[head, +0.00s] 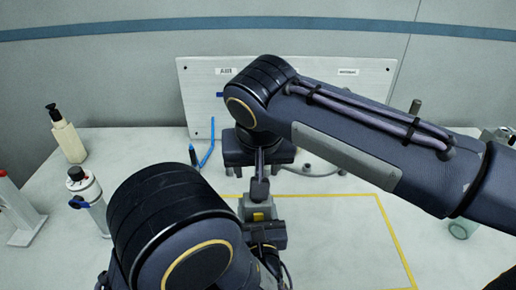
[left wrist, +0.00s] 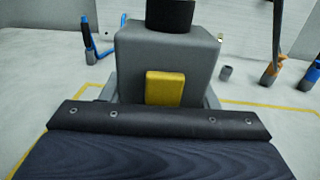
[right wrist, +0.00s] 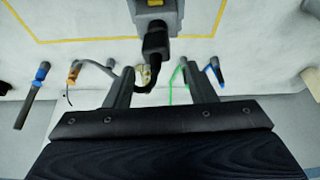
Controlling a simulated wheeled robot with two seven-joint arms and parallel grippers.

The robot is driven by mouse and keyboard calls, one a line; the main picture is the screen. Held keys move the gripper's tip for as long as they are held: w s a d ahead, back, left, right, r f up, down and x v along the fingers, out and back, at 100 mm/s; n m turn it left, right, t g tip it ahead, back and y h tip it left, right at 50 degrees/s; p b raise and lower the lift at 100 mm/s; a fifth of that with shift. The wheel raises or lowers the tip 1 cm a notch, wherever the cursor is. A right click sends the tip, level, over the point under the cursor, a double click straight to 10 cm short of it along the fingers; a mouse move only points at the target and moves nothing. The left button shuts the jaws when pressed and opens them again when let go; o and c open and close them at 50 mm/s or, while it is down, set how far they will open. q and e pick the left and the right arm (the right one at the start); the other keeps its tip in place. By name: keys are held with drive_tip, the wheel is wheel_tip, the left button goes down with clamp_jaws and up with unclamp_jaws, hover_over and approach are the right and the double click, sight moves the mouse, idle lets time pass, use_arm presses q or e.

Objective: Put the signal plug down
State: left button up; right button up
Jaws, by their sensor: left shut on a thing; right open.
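A grey block with a yellow patch (left wrist: 165,88) stands between the fingers of my left gripper (head: 264,234), which is shut on it. The block also shows in the head view (head: 258,206) and at the top of the right wrist view. A black plug (right wrist: 155,40) with a dark cable sits at the block's end; it is the likely signal plug, but no label on it is readable. In the left wrist view its black end (left wrist: 170,14) is cut off by the top edge. My right gripper (right wrist: 160,78) is open, its fingers apart, with the cable's run between them.
Several cable ends lie on the table, with blue (right wrist: 42,70), orange (right wrist: 74,72) and green (right wrist: 178,72) parts. A white board (head: 330,75) stands behind. A pump bottle (head: 68,135) and a white bottle (head: 86,190) stand left.

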drive_tip(key=v, duration=0.8)
drive_tip(key=shift+r, duration=0.35)
drive_tip(key=shift+s, duration=0.1)
drive_tip(key=s+d+f+g+y, duration=0.1)
drive_tip(key=d+f, duration=0.3)
drive_tip(key=d, duration=0.3)
drive_tip(key=s+d+f+y, duration=0.1)
drive_tip(key=s+d+f, duration=0.1)
drive_tip(key=d+f, duration=0.45)
drive_tip(key=s+d+f+m+t, duration=0.1)
drive_tip(key=s+d+f, duration=0.2)
drive_tip(key=s+f, duration=0.2)
drive_tip(key=s+d+f+m+t+y, duration=0.1)
drive_tip(key=s+d+f, duration=0.2)
drive_tip(key=s+f, duration=0.2)
drive_tip(key=shift+d+f+m, duration=0.4)
drive_tip(key=shift+f, duration=0.55)
drive_tip(key=shift+c, duration=0.3)
